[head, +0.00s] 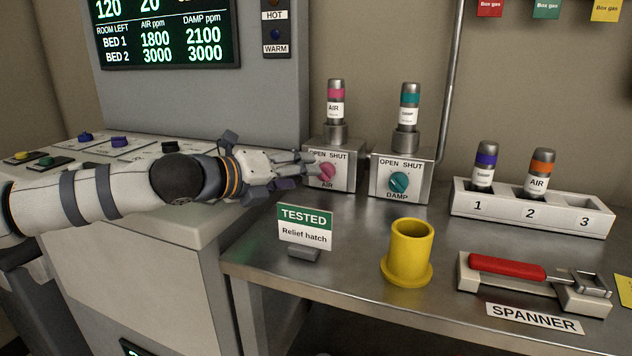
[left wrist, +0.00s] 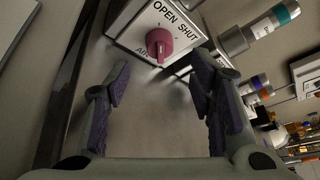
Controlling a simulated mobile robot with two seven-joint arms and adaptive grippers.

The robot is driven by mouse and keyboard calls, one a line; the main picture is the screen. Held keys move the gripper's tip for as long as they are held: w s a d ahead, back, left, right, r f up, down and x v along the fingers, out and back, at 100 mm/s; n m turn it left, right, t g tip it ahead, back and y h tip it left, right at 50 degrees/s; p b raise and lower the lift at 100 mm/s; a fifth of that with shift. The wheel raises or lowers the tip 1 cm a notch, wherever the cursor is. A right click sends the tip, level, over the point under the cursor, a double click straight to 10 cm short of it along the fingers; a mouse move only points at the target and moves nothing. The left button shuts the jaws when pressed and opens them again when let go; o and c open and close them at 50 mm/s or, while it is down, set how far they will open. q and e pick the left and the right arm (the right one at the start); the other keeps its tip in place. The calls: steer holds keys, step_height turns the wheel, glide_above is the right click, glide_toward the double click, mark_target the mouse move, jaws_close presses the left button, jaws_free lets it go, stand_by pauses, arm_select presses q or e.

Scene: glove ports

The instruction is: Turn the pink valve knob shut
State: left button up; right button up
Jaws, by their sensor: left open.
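The pink valve knob (head: 325,172) is on the front of the steel box marked OPEN, SHUT and AIR (head: 345,181). In the head view my left gripper (head: 302,168) reaches in from the left, its fingertips close to the knob and partly covering it and the label. In the left wrist view the pink knob (left wrist: 160,44) lies beyond the open fingers (left wrist: 160,82), roughly centred between them. The fingers look apart from the knob and hold nothing. My right gripper is not in view.
A teal DAMP knob (head: 398,183) on a similar box stands close on the right. A TESTED sign (head: 305,226), a yellow flanged cup (head: 409,250) and a red-handled spanner (head: 507,267) are nearer on the bench. A numbered rack (head: 530,211) holds two cartridges.

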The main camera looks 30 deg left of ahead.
mark_target(321, 176)
arm_select(q)
steer(key=b+x, duration=0.1)
steer(key=x, duration=0.5)
steer(key=shift+s+f, duration=0.1)
steer(key=shift+f, duration=0.05)
steer(key=shift+w, duration=0.5)
steer(key=c, duration=1.2)
